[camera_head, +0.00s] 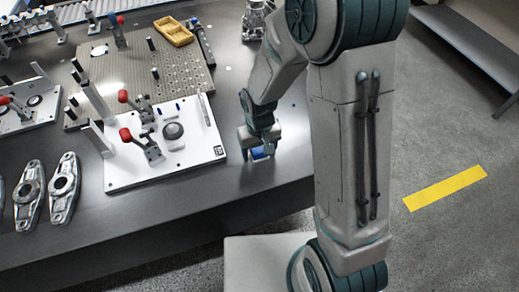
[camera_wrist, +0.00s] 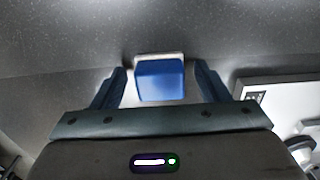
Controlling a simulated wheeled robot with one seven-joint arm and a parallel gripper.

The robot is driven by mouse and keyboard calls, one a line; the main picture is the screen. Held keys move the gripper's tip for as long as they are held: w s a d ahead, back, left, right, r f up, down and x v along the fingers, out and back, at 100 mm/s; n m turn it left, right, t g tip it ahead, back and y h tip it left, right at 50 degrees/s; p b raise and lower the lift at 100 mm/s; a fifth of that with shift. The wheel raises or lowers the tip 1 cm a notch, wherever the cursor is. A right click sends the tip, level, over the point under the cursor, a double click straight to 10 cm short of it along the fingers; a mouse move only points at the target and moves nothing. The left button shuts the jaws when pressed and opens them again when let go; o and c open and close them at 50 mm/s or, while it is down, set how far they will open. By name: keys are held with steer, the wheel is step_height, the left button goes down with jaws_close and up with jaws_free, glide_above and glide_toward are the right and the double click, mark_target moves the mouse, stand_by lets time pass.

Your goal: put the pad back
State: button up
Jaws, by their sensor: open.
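A small blue pad (camera_wrist: 160,80) with a pale edge along its far side lies on the grey table, between the two open fingers of my gripper (camera_wrist: 160,84) in the wrist view. A gap shows on each side of it, so the fingers do not visibly touch it. In the head view my gripper (camera_head: 258,146) is low over the table near its front edge, right of the white fixture plate, and the blue pad (camera_head: 260,154) shows just under it, partly hidden by the fingers.
The white fixture plate (camera_head: 190,165) with red-handled clamps stands left of my gripper. A perforated plate (camera_head: 140,60) with a yellow tray (camera_head: 173,31) lies behind. Metal link parts (camera_head: 63,190) lie at the left. The table edge is close in front of my gripper.

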mark_target(260, 150)
step_height(260, 150, up, 12)
steer(key=p, duration=0.1)
steer(key=s+d+r+m+t, duration=0.2)
steer(key=s+d+r+m, duration=0.1)
steer(key=s+d+r, duration=0.6)
steer(key=s+d, duration=0.2)
steer(key=s, duration=0.1)
steer(key=shift+d+r, duration=0.25)
steer(key=shift+d, duration=0.05)
